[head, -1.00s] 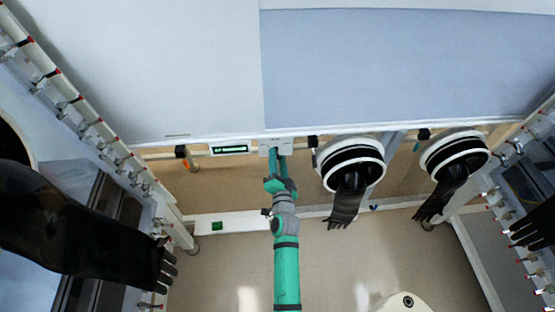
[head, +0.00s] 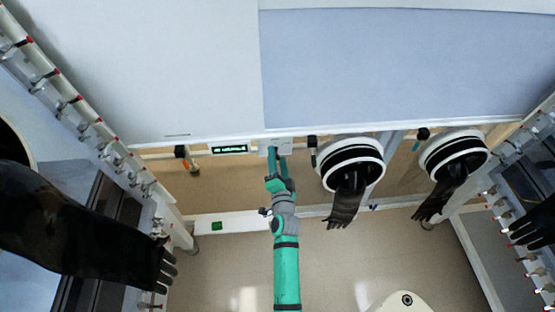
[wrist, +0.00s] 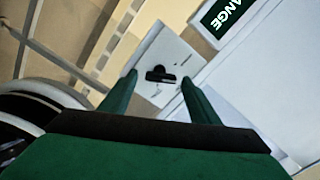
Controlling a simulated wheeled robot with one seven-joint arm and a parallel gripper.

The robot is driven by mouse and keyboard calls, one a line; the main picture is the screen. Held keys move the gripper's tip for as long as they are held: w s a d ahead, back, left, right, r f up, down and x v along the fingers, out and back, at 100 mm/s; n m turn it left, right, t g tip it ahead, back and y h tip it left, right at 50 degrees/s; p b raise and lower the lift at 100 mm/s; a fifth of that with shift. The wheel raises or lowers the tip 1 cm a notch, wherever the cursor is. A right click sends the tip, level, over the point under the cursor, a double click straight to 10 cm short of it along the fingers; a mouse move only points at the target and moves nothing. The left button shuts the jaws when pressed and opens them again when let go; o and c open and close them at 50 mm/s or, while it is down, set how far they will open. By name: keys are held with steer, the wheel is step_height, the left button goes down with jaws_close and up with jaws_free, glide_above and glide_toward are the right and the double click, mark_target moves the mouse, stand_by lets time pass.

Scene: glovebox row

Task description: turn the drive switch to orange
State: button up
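The drive switch is a black bar-shaped knob (wrist: 160,75) on a pale square plate (wrist: 175,52), seen in the wrist view. Small marks sit around the knob, too small to read. My gripper (wrist: 159,79) is open, its two green fingers on either side of the knob with gaps showing; I see no contact. In the head view my gripper (head: 275,151) is at the plate (head: 283,144) below the cabinet edge, and the knob is hidden there. A green-lit display (wrist: 228,14) beside the plate shows letters ending in "ANGE"; the rest is cut off.
The display (head: 230,149) is left of the plate in the head view, its text unreadable. A glove port (head: 352,150) with a hanging black glove (head: 345,205) is close on the right. A second port (head: 455,152) is farther right. Black gloves also hang at the far left.

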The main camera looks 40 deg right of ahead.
steer(key=v, duration=1.1)
stand_by(0.6)
